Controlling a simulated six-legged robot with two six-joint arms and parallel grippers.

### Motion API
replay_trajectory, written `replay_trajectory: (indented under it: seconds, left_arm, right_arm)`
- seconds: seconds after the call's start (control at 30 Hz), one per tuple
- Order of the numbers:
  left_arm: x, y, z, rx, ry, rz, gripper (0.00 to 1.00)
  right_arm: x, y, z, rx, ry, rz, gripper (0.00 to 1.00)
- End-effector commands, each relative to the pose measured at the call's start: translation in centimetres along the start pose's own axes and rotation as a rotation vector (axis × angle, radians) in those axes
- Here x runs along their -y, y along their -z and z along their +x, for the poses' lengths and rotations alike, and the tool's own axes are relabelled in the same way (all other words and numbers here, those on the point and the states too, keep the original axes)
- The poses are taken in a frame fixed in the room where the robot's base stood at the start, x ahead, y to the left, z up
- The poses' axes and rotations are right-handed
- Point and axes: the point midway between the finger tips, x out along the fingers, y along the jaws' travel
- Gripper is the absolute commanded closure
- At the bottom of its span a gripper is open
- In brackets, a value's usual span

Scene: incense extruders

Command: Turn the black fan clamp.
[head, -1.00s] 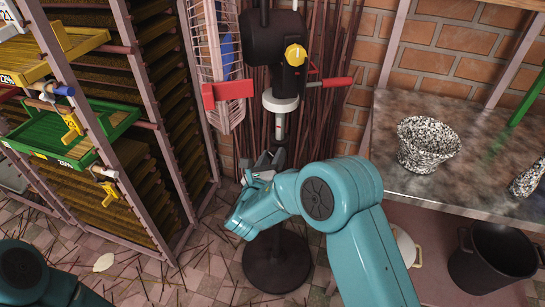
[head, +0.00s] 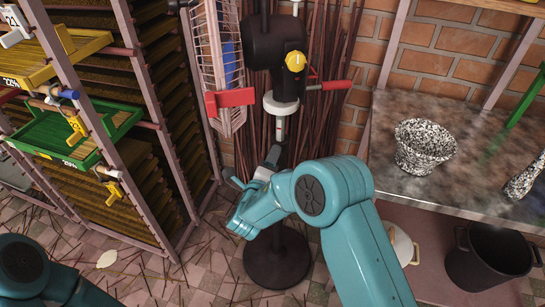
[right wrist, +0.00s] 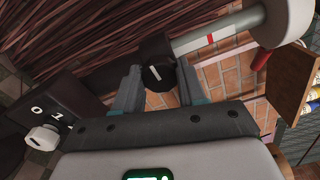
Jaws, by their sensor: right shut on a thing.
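The black fan clamp (right wrist: 158,74) is a round black knob with a white line on its face. It sits on the fan's pole, and in the head view (head: 273,156) it is small and partly hidden by my gripper. My right gripper (right wrist: 157,88) is shut on the clamp, with one finger on each side of it. In the head view my right gripper (head: 262,174) reaches the pole from the front. Only part of my left arm shows at the lower left; its gripper is out of view.
The fan stands on a round black base (head: 277,262), with a dark motor head (head: 270,40), yellow knob (head: 295,61) and red-handled lever (head: 336,85) above. A rack with green (head: 70,140) and yellow trays is left. A counter (head: 400,185) with a speckled pot (head: 425,145) is right.

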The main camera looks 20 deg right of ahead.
Motion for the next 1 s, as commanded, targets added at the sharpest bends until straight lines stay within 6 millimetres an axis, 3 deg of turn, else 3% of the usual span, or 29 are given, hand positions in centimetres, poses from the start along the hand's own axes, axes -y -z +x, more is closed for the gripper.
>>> replay_trajectory:
  seconds: [0.73,0.77,0.83,1.0]
  left_arm:
    - [-0.10,0.00,-0.28,0.000,0.000,0.000,0.41]
    - [-0.10,-0.01,-0.28,0.000,0.000,0.000,0.41]
    - [-0.10,-0.01,-0.28,0.000,0.000,0.000,0.41]
    - [-0.10,0.00,-0.28,0.000,0.000,0.000,0.41]
  right_arm:
    - [-0.09,-0.02,-0.04,0.002,-0.001,-0.088,0.90]
    - [-0.09,-0.02,-0.04,0.002,-0.001,-0.088,0.56]
    - [-0.09,-0.02,-0.04,0.002,-0.001,-0.088,0.34]
    - [-0.06,-0.02,-0.03,0.001,-0.001,-0.087,0.34]
